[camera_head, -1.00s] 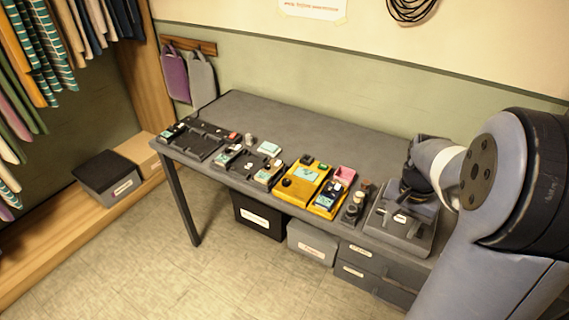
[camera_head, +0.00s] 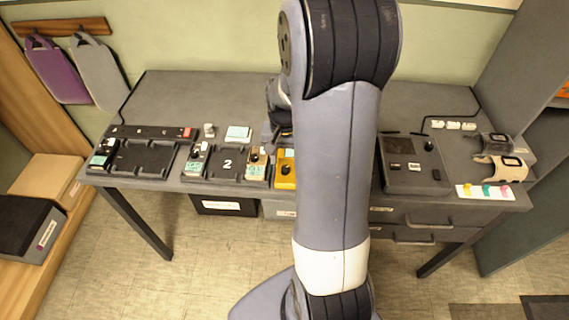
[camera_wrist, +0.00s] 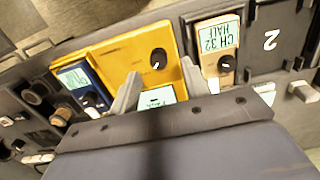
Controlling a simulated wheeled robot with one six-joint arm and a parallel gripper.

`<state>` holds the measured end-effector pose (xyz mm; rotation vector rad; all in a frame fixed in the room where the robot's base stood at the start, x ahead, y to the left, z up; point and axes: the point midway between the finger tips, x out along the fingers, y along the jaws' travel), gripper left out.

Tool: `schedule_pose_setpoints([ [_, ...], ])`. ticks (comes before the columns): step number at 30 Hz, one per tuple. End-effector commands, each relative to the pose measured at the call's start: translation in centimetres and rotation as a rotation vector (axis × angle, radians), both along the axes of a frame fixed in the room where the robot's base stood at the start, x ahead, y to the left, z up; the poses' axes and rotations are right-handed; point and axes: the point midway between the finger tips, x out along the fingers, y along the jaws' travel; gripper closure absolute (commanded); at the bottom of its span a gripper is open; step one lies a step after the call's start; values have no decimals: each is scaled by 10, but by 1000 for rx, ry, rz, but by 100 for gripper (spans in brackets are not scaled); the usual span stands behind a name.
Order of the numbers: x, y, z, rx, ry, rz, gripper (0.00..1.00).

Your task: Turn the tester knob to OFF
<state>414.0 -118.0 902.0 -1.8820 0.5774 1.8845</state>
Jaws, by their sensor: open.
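A dark grey box (camera_head: 402,182), which looks like the tester, sits on the right part of the table in the head view. A round black knob (camera_head: 428,146) is near its upper right corner, above small white labels. The knob's pointing direction and the label text are too small to read. In the wrist view, my gripper (camera_wrist: 160,88) is open, its fingers apart over the edge of a yellow pedal (camera_wrist: 125,62) with a black knob. No object is held between the fingers. In the head view, my arm hides the fingers and the table's middle.
A blue pedal (camera_wrist: 82,88) and a tan pedal (camera_wrist: 217,48) flank the yellow one. A black board (camera_head: 145,160) lies at the table's left. The table's back left is clear.

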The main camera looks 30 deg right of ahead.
Motion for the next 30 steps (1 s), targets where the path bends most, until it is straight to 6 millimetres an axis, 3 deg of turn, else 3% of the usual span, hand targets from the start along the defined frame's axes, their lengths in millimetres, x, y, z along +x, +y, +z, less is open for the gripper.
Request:
schedule_pose_setpoints([
  [7, 0, 0, -32, 0, 2, 0, 55],
  [19, 0, 0, -38, -1, -1, 0, 55],
  [30, 0, 0, -38, -1, -1, 0, 86],
])
